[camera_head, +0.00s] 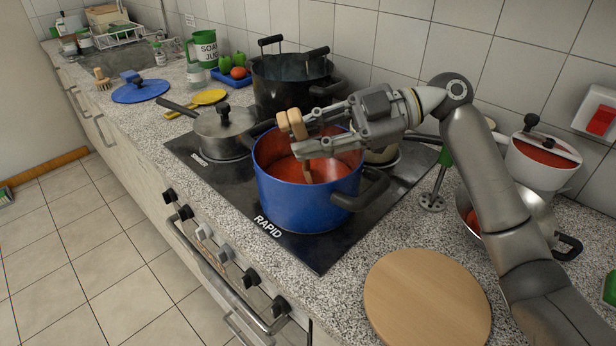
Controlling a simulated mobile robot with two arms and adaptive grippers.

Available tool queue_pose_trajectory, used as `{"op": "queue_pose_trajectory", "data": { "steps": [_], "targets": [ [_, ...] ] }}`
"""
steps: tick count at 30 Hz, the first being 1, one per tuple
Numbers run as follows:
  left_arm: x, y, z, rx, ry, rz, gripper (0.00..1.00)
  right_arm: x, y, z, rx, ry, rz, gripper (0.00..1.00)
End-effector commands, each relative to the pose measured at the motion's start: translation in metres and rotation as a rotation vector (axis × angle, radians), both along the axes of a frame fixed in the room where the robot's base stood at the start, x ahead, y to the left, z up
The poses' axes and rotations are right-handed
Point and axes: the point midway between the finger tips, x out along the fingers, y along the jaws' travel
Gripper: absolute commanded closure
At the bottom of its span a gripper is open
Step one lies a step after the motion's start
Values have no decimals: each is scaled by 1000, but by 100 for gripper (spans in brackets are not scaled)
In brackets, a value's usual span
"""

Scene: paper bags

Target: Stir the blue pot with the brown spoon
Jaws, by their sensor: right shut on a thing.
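The blue pot (290,203) stands on the black hob near its front right, with red sauce inside and dark handles. My right gripper (299,140) reaches in from the right and is over the pot. It is shut on the brown spoon (285,121), whose handle top sticks out at the fingers. The spoon's lower part (308,172) goes down into the pot toward the sauce; its end is hidden. My left gripper is not in view.
A lidded grey pan (222,128) and a large black pot (290,88) stand close by on the hob. A round wooden board (427,300) lies at front right. A tiled wall runs behind.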

Motion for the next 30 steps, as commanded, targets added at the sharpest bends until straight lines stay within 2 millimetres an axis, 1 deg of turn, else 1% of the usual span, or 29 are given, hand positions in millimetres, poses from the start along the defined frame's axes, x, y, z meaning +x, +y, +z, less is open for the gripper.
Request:
{"op": "queue_pose_trajectory", "data": {
  "steps": [3,8,30],
  "targets": [
    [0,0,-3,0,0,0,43,0,-6,-1,0,0,-2,100],
    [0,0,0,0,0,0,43,-2,-7,4,1,0,-1,100],
    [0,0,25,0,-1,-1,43,-35,2,54,2,-2,0,100]
  ]
}}
